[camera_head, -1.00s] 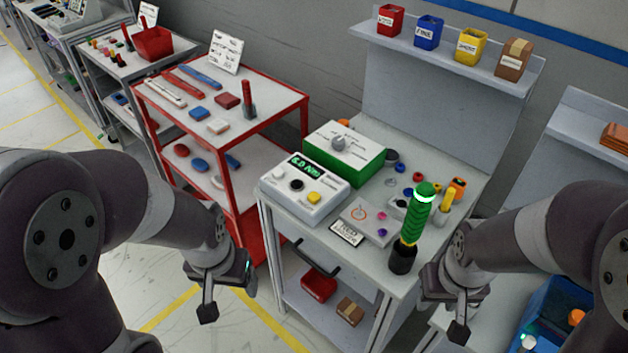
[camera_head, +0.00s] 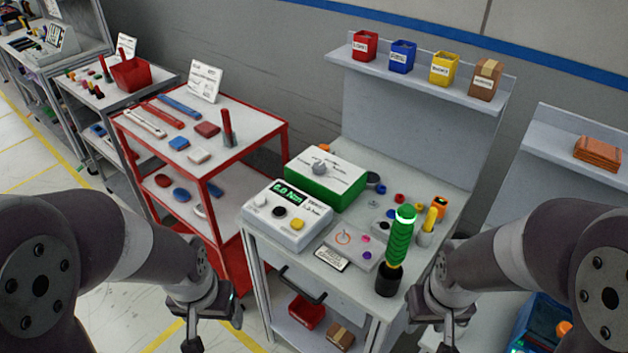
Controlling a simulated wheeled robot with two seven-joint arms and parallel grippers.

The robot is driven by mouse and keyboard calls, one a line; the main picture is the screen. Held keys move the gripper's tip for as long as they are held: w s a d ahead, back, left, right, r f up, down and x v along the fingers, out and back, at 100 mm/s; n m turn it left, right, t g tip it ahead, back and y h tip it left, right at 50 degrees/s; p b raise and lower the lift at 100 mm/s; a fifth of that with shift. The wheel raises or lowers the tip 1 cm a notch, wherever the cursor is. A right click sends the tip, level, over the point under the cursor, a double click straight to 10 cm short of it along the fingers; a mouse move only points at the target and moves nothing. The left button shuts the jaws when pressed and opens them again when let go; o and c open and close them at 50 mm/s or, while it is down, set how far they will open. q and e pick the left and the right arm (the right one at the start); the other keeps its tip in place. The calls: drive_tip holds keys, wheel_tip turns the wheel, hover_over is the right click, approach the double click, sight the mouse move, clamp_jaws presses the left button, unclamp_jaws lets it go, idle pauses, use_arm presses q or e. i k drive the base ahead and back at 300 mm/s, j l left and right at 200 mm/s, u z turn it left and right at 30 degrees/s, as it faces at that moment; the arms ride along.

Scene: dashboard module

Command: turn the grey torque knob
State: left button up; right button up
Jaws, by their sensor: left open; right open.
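The grey torque knob (camera_head: 319,166) sits on the white top of a green-sided box (camera_head: 325,180) near the back of the grey workbench. A white module with a green digital display (camera_head: 287,216) stands in front of the box, to its left. My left gripper (camera_head: 192,345) is open and empty, low in front of the red cart and left of the bench. My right gripper (camera_head: 446,347) is open and empty, low by the bench's right front corner. Both are well apart from the knob, and their fingertips reach close to the bottom picture edge.
A green-handled tool (camera_head: 400,245) stands upright in a black base at the bench's right front. A small panel (camera_head: 350,243) and several small coloured parts lie beside it. A red cart (camera_head: 214,170) stands left. Coloured bins (camera_head: 402,56) line the shelf above.

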sight(319, 167)
drive_tip(key=z, duration=1.15)
drive_tip(key=i+j+z, duration=0.15)
drive_tip(key=j+z, duration=0.15)
drive_tip(key=j, duration=0.7)
drive_tip(key=j+z, duration=0.25)
drive_tip(key=j, duration=0.75)
